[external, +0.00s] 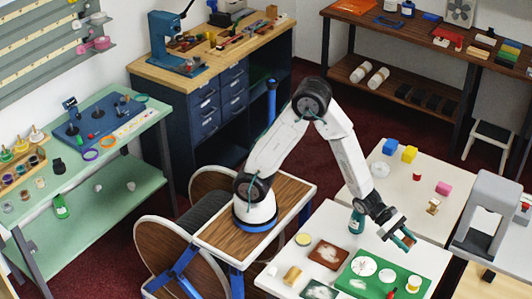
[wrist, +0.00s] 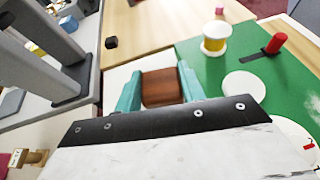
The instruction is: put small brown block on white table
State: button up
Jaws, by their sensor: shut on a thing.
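My gripper (external: 405,241) has teal fingers, which also show in the wrist view (wrist: 160,88). It is shut on a small brown block (wrist: 161,87), with a finger on each side of it. In the external view the gripper is above the right part of the front white table (external: 338,218), near the green mat's far edge. The block is small and mostly hidden by the fingers there. A second white table (external: 424,165) stands behind, with blue, yellow and pink blocks on it. I cannot tell the block's exact height.
A green mat (external: 355,290) holds white discs (external: 364,266), a yellow-and-white pot (wrist: 216,38) and a red piece (wrist: 277,43). A dark green bottle (external: 356,222) stands near my forearm. A grey frame (external: 478,214) stands at right. A small black cube (wrist: 111,42) lies on wood.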

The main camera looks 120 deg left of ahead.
jog(key=shift+m+h, duration=0.7)
jog(key=shift+h, duration=0.2)
jog(key=d, duration=0.5)
jog(key=w+d+r, duration=0.1)
jog(key=d, duration=0.2)
jog(key=shift+d, duration=0.4)
